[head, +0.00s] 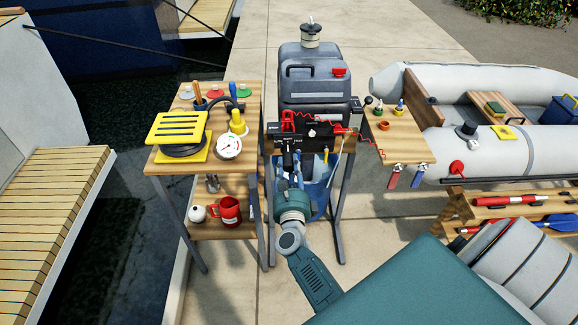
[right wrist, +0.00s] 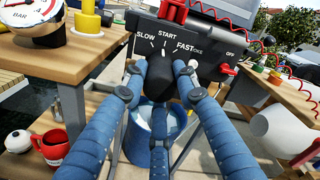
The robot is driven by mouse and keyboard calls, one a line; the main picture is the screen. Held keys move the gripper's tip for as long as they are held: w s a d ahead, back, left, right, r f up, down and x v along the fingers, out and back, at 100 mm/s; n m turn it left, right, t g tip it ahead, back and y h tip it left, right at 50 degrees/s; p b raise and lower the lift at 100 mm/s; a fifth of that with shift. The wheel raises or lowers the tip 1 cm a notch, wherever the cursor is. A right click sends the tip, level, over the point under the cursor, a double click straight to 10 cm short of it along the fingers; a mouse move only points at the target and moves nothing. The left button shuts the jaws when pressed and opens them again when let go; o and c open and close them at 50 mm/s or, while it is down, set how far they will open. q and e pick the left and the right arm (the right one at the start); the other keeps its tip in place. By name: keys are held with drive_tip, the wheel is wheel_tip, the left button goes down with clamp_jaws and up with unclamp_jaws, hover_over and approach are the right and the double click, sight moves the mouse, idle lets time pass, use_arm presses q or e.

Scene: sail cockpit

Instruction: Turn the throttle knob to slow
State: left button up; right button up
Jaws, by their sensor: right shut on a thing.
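The black control panel (head: 312,130) is on the engine stand in the head view. In the right wrist view the panel (right wrist: 205,60) shows the labels SLOW, START and FAST, left to right, each with a white tick mark. The dark throttle knob (right wrist: 162,85) is below these labels. My right gripper (right wrist: 159,72) is shut on the knob, with blue fingers on both sides of it. The fingers hide part of the knob, and I cannot tell which mark it points at. In the head view my right gripper (head: 290,170) reaches up to the panel from below. My left gripper is not in view.
A red switch (right wrist: 227,70) marked OFF and a red coiled cord (right wrist: 257,50) are right of the knob. A blue bucket (head: 322,190) is below the panel. A wooden table (head: 165,165) with a gauge (head: 229,147) stands left, and a shelf (head: 410,150) right.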

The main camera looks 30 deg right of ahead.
drive_tip(key=n+p, duration=0.1)
drive_tip(key=n, duration=0.3)
drive_tip(key=shift+n+p, duration=0.45)
drive_tip(key=shift+n, duration=1.25)
drive_tip(key=shift+d, duration=0.1)
drive_tip(key=o, duration=1.1)
drive_tip(key=shift+o, duration=0.2)
